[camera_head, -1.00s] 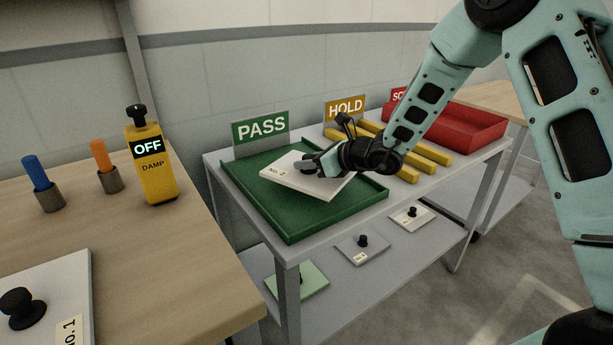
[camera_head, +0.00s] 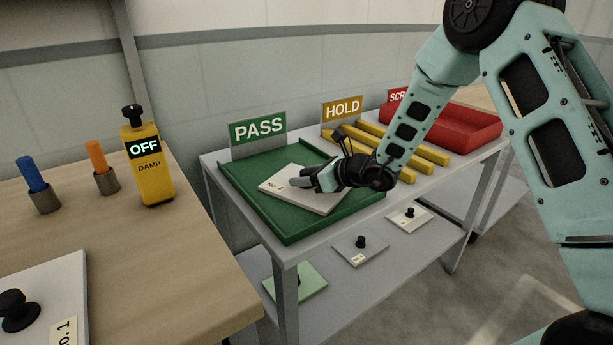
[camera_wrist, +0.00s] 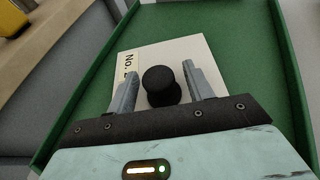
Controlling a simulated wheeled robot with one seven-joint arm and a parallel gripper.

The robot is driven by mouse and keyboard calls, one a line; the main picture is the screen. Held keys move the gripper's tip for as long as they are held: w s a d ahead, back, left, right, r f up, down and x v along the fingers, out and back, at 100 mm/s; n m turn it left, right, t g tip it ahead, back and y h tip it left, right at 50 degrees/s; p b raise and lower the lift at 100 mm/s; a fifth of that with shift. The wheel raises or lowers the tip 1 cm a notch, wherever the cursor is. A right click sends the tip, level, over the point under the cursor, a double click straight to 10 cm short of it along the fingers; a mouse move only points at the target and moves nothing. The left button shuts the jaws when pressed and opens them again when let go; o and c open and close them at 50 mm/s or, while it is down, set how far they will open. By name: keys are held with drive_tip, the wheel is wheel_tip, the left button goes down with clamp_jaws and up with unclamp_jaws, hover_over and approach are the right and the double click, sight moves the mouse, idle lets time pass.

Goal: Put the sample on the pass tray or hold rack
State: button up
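The sample, a pale square plate (camera_head: 315,200) with a black knob (camera_wrist: 161,86) and a number label that I cannot read surely, lies flat in the green pass tray (camera_head: 263,221). The tray stands under the green PASS sign (camera_head: 259,129). My gripper (camera_wrist: 161,70) is open around the knob, one finger on each side with a visible gap. In the head view my gripper (camera_head: 304,181) is low over the plate and hides its knob. The hold rack of yellow bars (camera_head: 411,150) is to the right, behind my arm, under the HOLD sign (camera_head: 342,109).
A red bin (camera_head: 466,128) is at the far right. The lower shelf (camera_head: 340,283) holds several plates. On the wooden bench (camera_head: 135,255) stand a yellow DAMP box (camera_head: 152,180) reading OFF, blue and orange handles in cups, and another knobbed plate (camera_head: 60,290).

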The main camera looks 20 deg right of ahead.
drive_tip(key=shift+r, duration=0.2)
drive_tip(key=v, duration=1.2)
drive_tip(key=s+a+r+n+g+y, duration=0.1)
drive_tip(key=s+a+r+n+g, duration=0.1)
drive_tip(key=s+a+n+g, duration=1.25)
drive_tip(key=s+d+n+t+h, duration=0.1)
drive_tip(key=s+n+t+h, duration=0.3)
drive_tip(key=s+n+h, duration=0.5)
drive_tip(key=s+n, duration=1)
drive_tip(key=n, duration=0.2)
drive_tip(key=shift+f, duration=0.1)
